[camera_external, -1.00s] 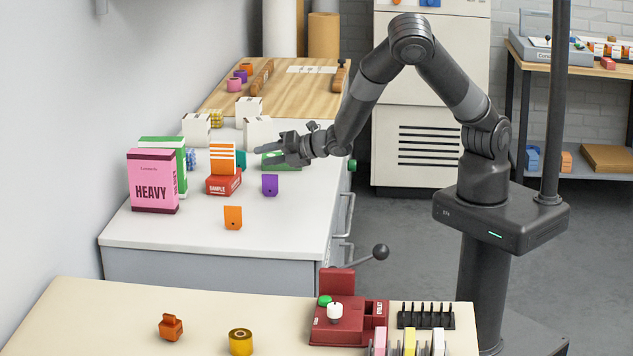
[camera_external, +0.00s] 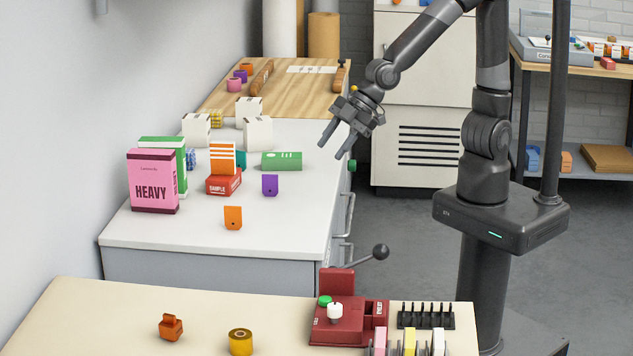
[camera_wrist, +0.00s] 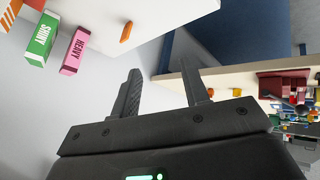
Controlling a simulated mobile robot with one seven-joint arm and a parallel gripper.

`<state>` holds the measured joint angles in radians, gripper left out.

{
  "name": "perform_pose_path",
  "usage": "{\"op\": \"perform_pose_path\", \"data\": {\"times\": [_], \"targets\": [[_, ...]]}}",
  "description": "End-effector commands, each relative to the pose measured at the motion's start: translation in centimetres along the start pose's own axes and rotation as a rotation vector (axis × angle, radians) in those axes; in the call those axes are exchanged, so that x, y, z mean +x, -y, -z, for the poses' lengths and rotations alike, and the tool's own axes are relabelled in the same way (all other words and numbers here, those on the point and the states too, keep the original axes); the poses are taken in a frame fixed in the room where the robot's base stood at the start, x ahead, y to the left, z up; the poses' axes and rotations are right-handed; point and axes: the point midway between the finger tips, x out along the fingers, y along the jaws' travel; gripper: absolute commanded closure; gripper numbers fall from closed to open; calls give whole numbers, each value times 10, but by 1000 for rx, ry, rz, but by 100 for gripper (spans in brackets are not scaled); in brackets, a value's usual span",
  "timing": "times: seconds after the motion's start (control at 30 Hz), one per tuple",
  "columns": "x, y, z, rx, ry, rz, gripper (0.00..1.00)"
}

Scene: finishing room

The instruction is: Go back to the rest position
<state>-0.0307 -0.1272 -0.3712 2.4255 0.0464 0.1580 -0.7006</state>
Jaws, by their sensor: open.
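My gripper (camera_external: 334,147) is open and empty. It hangs in the air near the right edge of the white counter (camera_external: 200,228), fingers pointing down and to the left. In the wrist view my gripper (camera_wrist: 163,88) shows two dark fingers spread apart with nothing between them. A green box (camera_external: 282,161) lies on the counter to the left of the fingers, apart from them.
The counter holds a pink HEAVY box (camera_external: 153,182), a red sample holder (camera_external: 223,183), a purple tag (camera_external: 270,185) and an orange tag (camera_external: 233,217). A cream table (camera_external: 90,315) in front carries a red press (camera_external: 345,325). Floor right of the counter is clear.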

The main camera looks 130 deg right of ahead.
Motion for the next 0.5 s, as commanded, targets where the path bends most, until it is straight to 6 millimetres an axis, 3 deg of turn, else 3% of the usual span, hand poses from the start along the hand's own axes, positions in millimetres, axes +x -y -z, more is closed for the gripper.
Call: {"op": "perform_pose_path", "data": {"times": [0.03, 0.23, 0.5], "targets": [[-18, 11, 6, 30, -12, 30, 58], [-80, 55, 12, 146, 1, 137, 58], [-162, 106, -7, 266, 67, 204, 58]]}}
